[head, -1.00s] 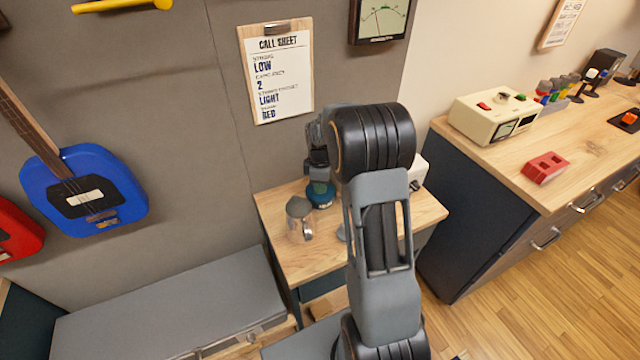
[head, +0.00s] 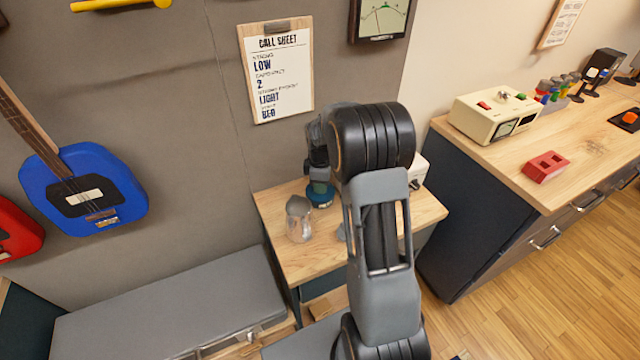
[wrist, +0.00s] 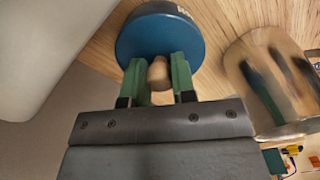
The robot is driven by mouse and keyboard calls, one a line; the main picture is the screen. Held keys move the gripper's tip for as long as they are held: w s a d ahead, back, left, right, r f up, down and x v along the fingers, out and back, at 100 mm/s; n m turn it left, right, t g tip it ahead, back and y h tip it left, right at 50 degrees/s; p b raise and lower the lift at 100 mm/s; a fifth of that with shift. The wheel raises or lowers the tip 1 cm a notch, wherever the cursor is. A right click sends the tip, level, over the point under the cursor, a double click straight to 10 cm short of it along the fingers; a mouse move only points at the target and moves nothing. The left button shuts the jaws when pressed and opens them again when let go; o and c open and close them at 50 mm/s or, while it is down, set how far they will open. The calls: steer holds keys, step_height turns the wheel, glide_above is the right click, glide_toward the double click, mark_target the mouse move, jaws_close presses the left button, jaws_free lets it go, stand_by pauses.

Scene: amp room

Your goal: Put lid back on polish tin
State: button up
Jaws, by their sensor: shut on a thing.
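My gripper (wrist: 157,74) has green fingers and is shut on a small wooden knob (wrist: 158,72). The knob stands in front of the round blue face of the polish tin (wrist: 140,35) in the wrist view. Pale lettering shows on the tin's far side. In the head view my gripper (head: 319,174) is above the blue tin (head: 320,196) at the back of the small wooden table. I cannot tell whether the blue face belongs to the lid, or whether lid and tin touch. My arm hides part of the table.
A shiny metal mug (head: 298,222) stands just left of the tin; it is also close on the right in the wrist view (wrist: 265,85). A white object (head: 419,170) is at the table's back right. The small table (head: 290,262) has bare wood in front of the mug.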

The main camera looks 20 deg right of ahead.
stand_by(0.3)
steer(key=o, duration=1.5)
steer(key=shift+r, duration=0.1)
steer(key=shift+r+p, duration=2.55)
steer(key=shift+r, duration=0.85)
jaws_close()
steer(key=shift+f, duration=0.3)
